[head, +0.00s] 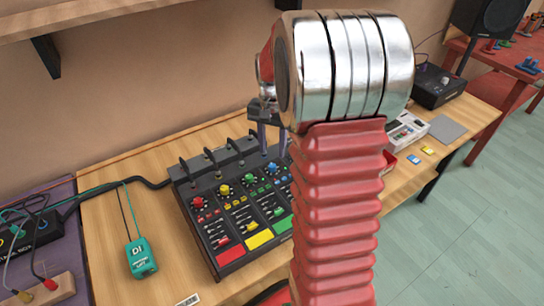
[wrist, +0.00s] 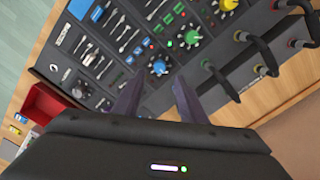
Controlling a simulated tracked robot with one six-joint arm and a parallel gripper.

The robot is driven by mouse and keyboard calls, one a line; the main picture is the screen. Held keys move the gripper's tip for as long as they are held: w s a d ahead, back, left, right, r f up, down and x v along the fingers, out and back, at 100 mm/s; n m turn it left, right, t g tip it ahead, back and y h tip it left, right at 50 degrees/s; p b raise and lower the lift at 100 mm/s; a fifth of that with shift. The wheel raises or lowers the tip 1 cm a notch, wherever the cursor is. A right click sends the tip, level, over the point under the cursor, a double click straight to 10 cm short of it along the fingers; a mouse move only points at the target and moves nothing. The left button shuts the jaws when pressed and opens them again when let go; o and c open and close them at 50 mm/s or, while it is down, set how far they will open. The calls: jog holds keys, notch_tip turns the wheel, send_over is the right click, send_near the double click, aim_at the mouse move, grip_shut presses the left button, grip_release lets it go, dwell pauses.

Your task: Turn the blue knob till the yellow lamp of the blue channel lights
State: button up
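The blue knob (head: 272,169) is on the mixer panel (head: 183,186), in the column right of the green knob (head: 251,179). In the wrist view the blue knob (wrist: 158,66) shows just beyond the fingertips, in line with the gap between them. My gripper (head: 272,150) is open and empty; its two fingers (wrist: 157,85) point down at the panel and appear apart from the knob. A small green light (wrist: 169,43) glows between the blue and green knobs. I cannot make out a lit yellow lamp for the blue channel. My arm hides the mixer's right side in the head view.
Cables with plugs (wrist: 262,70) arch from the mixer's back edge near the fingers. Red (head: 197,202) and yellow (head: 224,190) knobs stand left of the green one. A teal box (head: 141,257) lies left of the mixer. A red tray (wrist: 49,105) lies beyond the panel's other side.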

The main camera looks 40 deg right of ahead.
notch_tip(320, 180, up, 7)
dwell(0.3)
dwell(0.5)
jog(key=s+a+r+n+t, duration=0.2)
jog(key=s+a+n, duration=0.3)
jog(key=s+a, duration=0.4)
jog(key=s+a+r+n+t, duration=0.3)
jog(key=s+a+n, duration=0.3)
jog(key=a, duration=0.8)
jog(key=s, duration=0.3)
jog(key=shift+r+t, duration=0.3)
jog(key=shift+d, duration=0.1)
dwell(1.1)
